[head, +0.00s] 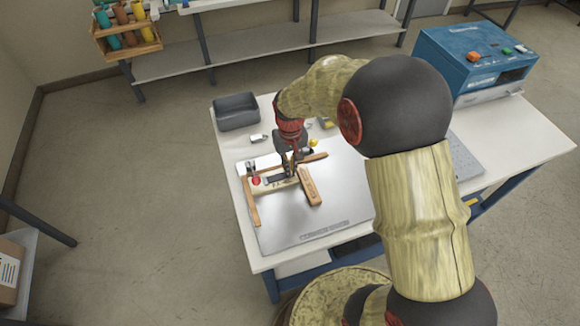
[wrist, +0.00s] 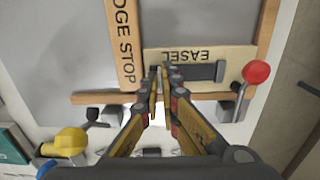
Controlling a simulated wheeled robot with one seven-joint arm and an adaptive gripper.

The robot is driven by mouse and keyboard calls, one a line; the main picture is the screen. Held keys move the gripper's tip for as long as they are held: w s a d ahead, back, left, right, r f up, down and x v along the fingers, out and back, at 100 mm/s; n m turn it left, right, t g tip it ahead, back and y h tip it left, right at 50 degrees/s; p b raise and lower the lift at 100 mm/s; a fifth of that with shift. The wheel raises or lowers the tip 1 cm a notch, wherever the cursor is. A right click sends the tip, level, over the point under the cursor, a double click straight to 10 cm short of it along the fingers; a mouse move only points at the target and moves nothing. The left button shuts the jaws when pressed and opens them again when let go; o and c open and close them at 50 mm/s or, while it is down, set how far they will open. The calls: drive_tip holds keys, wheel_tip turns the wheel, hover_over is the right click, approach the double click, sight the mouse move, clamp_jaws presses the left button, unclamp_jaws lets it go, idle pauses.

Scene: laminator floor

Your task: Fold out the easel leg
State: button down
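The easel piece (head: 275,184) is a pale wooden board on a metal plate; it shows in the wrist view with the word EASEL (wrist: 195,54). A dark flat strip, apparently the easel leg (wrist: 205,72), lies along the board and looks flat against it. My gripper (head: 290,172) points down over the board. In the wrist view my gripper's fingertips (wrist: 162,72) are close together at the left end of the dark strip, with a narrow gap. I cannot tell whether they pinch anything or touch the strip.
A wooden edge stop (head: 309,185) lies beside the board. A red-knobbed clamp (head: 256,181) and a yellow-knobbed clamp (head: 314,143) flank the work. A grey bin (head: 237,111) stands at the back left, a blue laminator (head: 475,62) at the right. The plate's front (head: 315,215) is clear.

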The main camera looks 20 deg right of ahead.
sight(283, 175)
idle(0.5)
drive_tip(key=shift+a+r+h+p, duration=0.55)
drive_tip(key=shift+r+h, duration=0.2)
drive_tip(key=shift+h, duration=0.25)
drive_tip(key=a+r+h, duration=0.1)
drive_tip(key=h, duration=0.1)
drive_tip(key=shift+a+r+h, duration=0.15)
drive_tip(key=shift+h, duration=0.15)
drive_tip(key=a+h, duration=0.1)
drive_tip(key=a+r+h, duration=0.1)
drive_tip(key=h, duration=0.1)
drive_tip(key=shift+a+r+h+b, duration=0.15)
drive_tip(key=shift+h+b, duration=0.15)
drive_tip(key=shift+b, duration=0.05)
drive_tip(key=a+h, duration=0.1)
drive_tip(key=h, duration=0.1)
drive_tip(key=a+h, duration=0.1)
drive_tip(key=shift+a+r+h, duration=0.35)
drive_tip(key=shift+r+h, duration=0.05)
drive_tip(key=shift+a, duration=0.5)
drive_tip(key=shift+s+f, duration=0.1)
